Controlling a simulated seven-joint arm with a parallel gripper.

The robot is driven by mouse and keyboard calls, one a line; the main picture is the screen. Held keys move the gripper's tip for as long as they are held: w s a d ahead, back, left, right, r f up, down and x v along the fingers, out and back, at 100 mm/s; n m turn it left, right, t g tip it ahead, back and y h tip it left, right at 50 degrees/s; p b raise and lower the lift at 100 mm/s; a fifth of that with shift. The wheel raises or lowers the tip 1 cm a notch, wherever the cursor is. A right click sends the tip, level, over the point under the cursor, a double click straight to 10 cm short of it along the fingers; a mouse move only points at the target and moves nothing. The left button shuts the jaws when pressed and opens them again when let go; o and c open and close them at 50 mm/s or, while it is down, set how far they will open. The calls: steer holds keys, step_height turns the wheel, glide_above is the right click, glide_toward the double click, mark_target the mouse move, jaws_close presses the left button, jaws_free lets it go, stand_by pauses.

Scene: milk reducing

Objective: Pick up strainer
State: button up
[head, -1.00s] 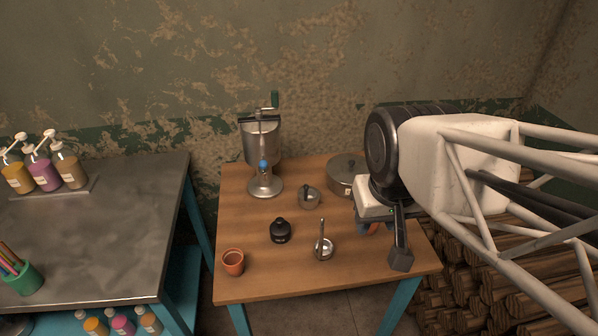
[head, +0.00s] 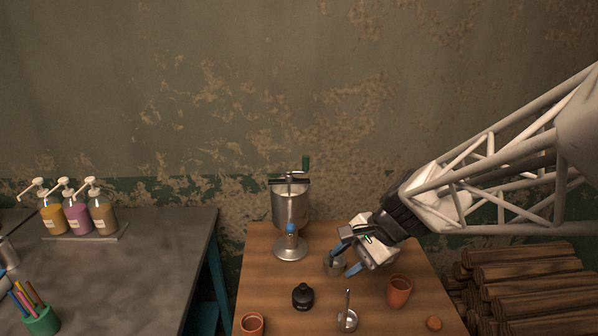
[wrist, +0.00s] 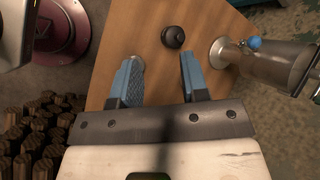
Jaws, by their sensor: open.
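A small round metal bowl with a thin upright handle (head: 347,320) stands near the table's front in the head view; it looks like the strainer, though its mesh is too small to make out. A metal piece (wrist: 138,64) shows partly behind the left finger.
A tall metal press (head: 290,212) stands at the back. A black bottle (head: 303,296) is left of the metal bowl. Terracotta cups stand front left (head: 252,324) and right (head: 399,291). A small round orange-brown thing (head: 433,323) lies front right. Logs (head: 530,285) are piled right of the table.

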steer(key=w+f+m+t+y, duration=0.2)
steer(key=w+f+m+y, duration=0.15)
steer(key=w+m, duration=0.4)
steer(key=m+t+y, duration=0.1)
steer(key=m+t, duration=0.3)
steer(key=m, duration=0.2)
glide_above(326, 264)
steer(key=s+d, duration=0.2)
steer(key=d, duration=0.2)
step_height(326, 264, down, 6)
steer(key=shift+s+f, duration=0.15)
steer(key=shift+s, duration=0.05)
steer(key=shift+f+g, duration=0.1)
steer(key=shift+g, duration=0.2)
step_height(326, 264, down, 7)
steer(key=shift+a, duration=0.15)
steer(key=shift+x, duration=2.35)
jaws_close()
